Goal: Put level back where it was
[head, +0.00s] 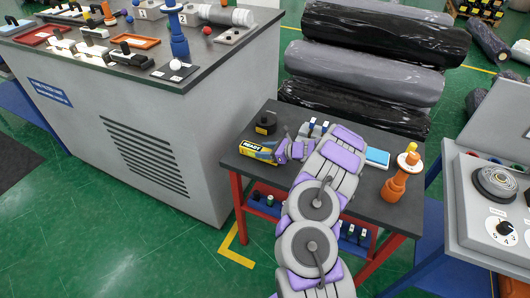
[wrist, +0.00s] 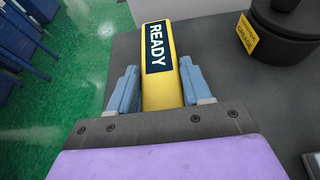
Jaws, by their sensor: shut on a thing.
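The level is a long yellow block with a dark label reading READY (head: 257,152). It also shows in the wrist view (wrist: 158,48), pointing away from me. My gripper (head: 281,152) is shut on it, with the blue-grey fingers on both sides of the block in the wrist view (wrist: 160,88). The level is at the left part of the small dark-topped table (head: 292,119), near its left edge. I cannot tell whether it touches the tabletop. My gripper hides its near end.
A black round object with a yellow tag (head: 265,122) stands close behind the level. A light-blue flat box (head: 377,157) and an orange-and-white post (head: 400,178) are at the table's right. A grey counter (head: 180,120) stands left; wrapped rolls (head: 365,75) lie behind.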

